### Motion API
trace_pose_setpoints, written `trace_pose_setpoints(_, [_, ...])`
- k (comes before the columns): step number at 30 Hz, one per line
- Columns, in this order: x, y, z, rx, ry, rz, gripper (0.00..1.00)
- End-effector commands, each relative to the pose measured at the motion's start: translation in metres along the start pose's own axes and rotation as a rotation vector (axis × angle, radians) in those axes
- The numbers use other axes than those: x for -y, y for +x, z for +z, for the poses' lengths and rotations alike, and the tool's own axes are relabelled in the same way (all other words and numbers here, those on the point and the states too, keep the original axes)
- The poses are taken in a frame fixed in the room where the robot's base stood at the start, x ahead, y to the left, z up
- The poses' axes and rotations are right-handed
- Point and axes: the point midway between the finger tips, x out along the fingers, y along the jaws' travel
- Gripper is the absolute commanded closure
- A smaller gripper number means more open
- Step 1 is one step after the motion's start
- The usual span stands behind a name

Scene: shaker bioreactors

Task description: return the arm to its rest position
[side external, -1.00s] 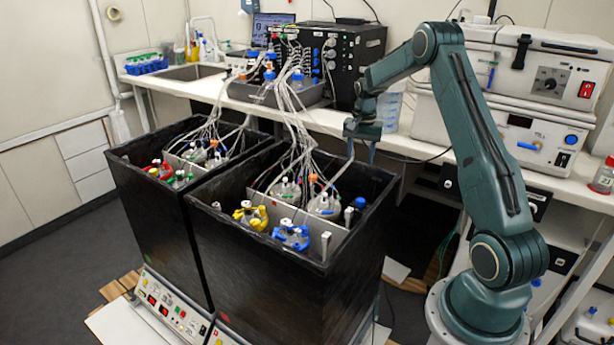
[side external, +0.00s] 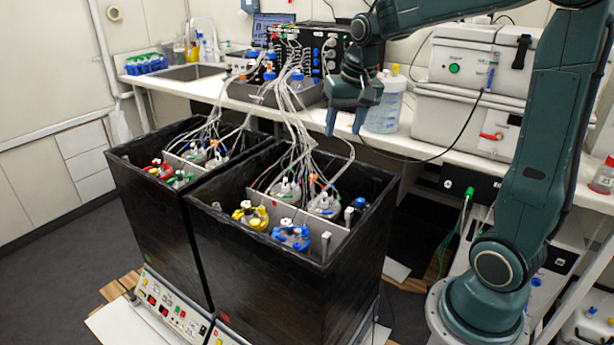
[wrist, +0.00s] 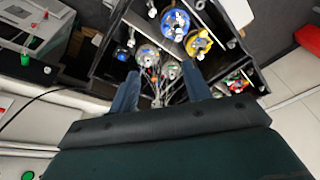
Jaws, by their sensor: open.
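My arm is the teal six-joint arm at the right of the side external view. My gripper (side external: 345,121) points down with its two blue fingers apart and nothing between them. It hangs above the back right part of the right black shaker box (side external: 270,290), clear of it. In the wrist view the open fingers of my gripper (wrist: 160,88) show at both sides of the tube bundle, with the boxes beyond.
Vessels with blue (side external: 291,236) and yellow (side external: 250,215) fittings sit in the right box. White tubes (side external: 293,115) run up to the bench equipment. A clear container (side external: 384,105) stands behind my gripper. The left black box (side external: 150,215) stands alongside.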

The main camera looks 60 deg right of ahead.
Motion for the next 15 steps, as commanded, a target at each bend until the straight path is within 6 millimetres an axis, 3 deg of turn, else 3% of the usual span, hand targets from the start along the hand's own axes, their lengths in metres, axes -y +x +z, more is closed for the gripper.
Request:
trace_pose_setpoints(6, [0.015, -0.03, 0.049, -0.048, -0.142, -0.037, 0.52])
trace_pose_setpoints(15, [0.02, -0.056, 0.116, -0.11, -0.333, -0.087, 0.52])
